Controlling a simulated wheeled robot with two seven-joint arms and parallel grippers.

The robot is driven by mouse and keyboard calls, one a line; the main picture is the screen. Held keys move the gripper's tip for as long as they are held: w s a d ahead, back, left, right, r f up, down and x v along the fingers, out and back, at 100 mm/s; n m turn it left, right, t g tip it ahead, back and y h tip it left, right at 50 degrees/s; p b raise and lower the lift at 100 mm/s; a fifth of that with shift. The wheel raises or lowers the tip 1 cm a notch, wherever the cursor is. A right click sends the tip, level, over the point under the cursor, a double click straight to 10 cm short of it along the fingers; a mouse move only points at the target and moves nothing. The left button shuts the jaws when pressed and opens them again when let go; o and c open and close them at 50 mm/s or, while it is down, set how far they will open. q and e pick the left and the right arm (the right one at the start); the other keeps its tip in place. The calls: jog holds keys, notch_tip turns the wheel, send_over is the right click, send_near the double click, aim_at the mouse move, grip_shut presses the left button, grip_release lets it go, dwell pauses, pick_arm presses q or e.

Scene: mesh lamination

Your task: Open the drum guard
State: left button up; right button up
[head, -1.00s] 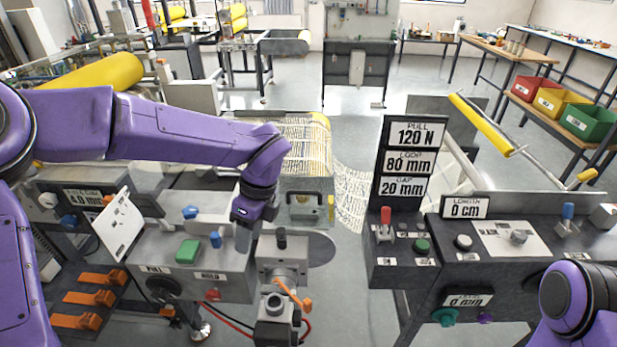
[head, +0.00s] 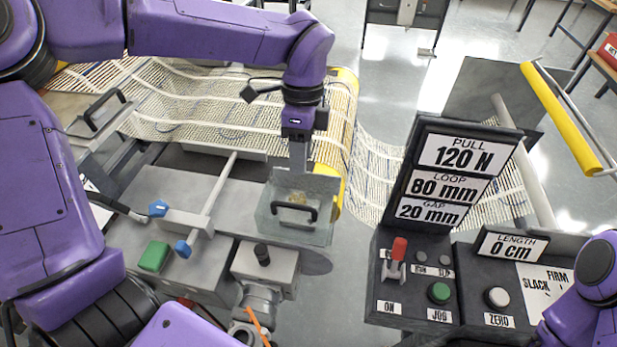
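A clear, grey-edged box-like cover with a black handle, which looks like the drum guard (head: 267,218), is at the front end of the yellow-edged drum (head: 347,90). White mesh (head: 190,100) runs over the drum. My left gripper (head: 298,168) points down at the cover's upper edge, behind the black handle (head: 294,211) and apart from it. Its grey fingers are seen edge-on, so I cannot tell if they are open, or if they touch the cover. My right arm shows at the lower right; its gripper is out of view.
A sign tower (head: 447,170) reading 120 N, 80 mm and 20 mm stands right of the drum, above a panel with a red switch (head: 397,255) and green button (head: 438,292). A grey bench (head: 215,263) with blue knobs and a green block lies left. Mesh hangs between.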

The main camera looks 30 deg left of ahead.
pick_arm(q)
jog(key=p, duration=0.2)
send_over(296, 205)
jog(key=x, duration=0.4)
jog(key=w+x, duration=0.1)
jog(key=x, duration=0.1)
jog(key=shift+a, duration=0.35)
jog(key=f, duration=0.1)
jog(key=w+f, duration=0.1)
jog(key=f, duration=0.1)
jog(key=shift+w+d+f, duration=0.1)
jog(key=shift+w+f, duration=0.1)
jog(key=shift+f, duration=0.05)
jog(key=shift+s+r, duration=0.1)
jog(key=shift+s, duration=0.25)
jog(key=shift+s+r, duration=0.1)
jog(key=shift+s, duration=0.05)
jog(key=shift+c, duration=1)
jog(key=c, duration=0.5)
grip_shut()
pick_arm(e)
jog(key=shift+s+r, duration=0.4)
jog(key=shift+r, duration=0.2)
jog(key=shift+s+r, duration=0.35)
jog(key=shift+r, duration=0.25)
